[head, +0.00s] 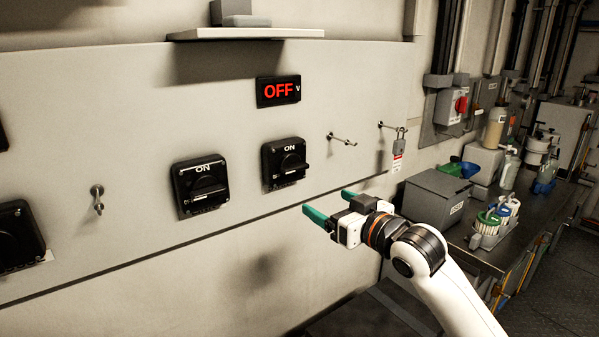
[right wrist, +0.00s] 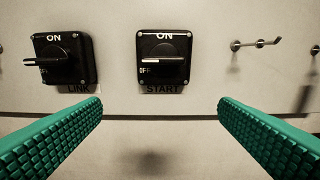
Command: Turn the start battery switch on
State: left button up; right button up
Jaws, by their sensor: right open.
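The start battery switch (head: 284,163) is a black square rotary switch on the pale wall panel. It also shows in the right wrist view (right wrist: 164,62), above the label START. Its knob lies horizontal there, with the pale-marked end toward OFF and ON printed at the top. A display (head: 278,91) above it reads OFF in red. My right gripper (head: 329,206) is open and empty, with green fingers. It is in front of the panel, below and to the right of the start switch, apart from it. My left gripper is not in view.
The similar LINK switch (head: 200,187) is left of the start switch, its knob also horizontal in the wrist view. Metal hooks (head: 342,139) and a hanging padlock (head: 400,137) are to the right. A shelf (head: 246,34) juts out above. A cluttered bench (head: 480,257) stands at right.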

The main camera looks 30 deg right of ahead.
aim_at(298, 169)
jog(key=shift+t, duration=0.4)
jog(key=w+r, duration=0.1)
jog(key=w, duration=0.3)
jog(key=w+r+p, duration=0.1)
jog(key=w, duration=0.3)
jog(key=w+a+r+p, duration=0.1)
jog(key=w, duration=0.3)
jog(key=c, duration=1)
jog(key=shift+p, duration=0.35)
